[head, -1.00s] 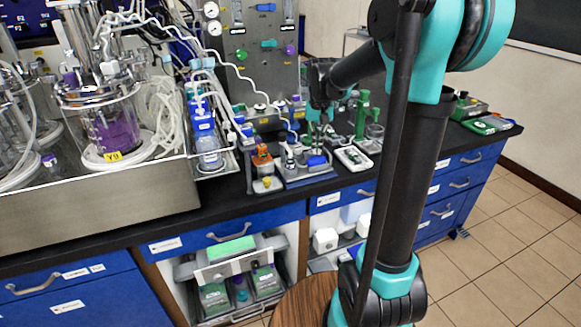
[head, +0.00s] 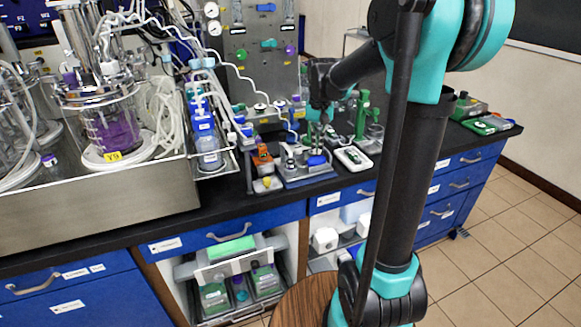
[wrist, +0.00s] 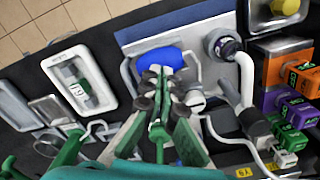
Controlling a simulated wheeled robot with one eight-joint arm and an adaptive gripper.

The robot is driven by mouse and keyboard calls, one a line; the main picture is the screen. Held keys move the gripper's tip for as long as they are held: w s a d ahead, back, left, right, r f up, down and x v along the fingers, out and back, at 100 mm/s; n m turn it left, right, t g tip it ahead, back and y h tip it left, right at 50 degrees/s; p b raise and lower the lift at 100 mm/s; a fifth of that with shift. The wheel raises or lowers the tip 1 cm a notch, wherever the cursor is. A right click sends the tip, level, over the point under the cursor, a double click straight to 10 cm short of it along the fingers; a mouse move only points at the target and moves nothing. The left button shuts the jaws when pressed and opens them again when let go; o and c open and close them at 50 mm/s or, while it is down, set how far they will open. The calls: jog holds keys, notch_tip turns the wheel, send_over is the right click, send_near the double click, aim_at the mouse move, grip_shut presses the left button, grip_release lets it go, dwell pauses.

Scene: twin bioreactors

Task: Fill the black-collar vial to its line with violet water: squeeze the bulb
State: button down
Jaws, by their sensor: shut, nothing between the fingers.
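A blue bulb (head: 316,160) sits on the grey-blue station on the bench. In the wrist view the blue bulb (wrist: 158,59) lies just beyond the fingertips. My gripper (wrist: 162,88) points at the bulb, with its dark finger pads close together and empty. I cannot tell whether the pads touch the bulb. A dark-ringed round fitting (wrist: 222,44) with a white tube stands beside it; I cannot tell whether this is the black-collar vial, and no fill line shows. Violet liquid (head: 117,134) fills the lower part of a glass bioreactor at the left.
Orange (wrist: 296,75) and violet (wrist: 285,101) blocks stand to the right in the wrist view. A white tray (wrist: 78,84) lies to the left. A green stand (head: 362,115) rises behind the station in the head view. Clear tubing crosses the area.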

jog(key=shift+f, duration=1.4)
jog(key=shift+r, duration=1.65)
jog(key=shift+f, duration=1.55)
dwell(1.0)
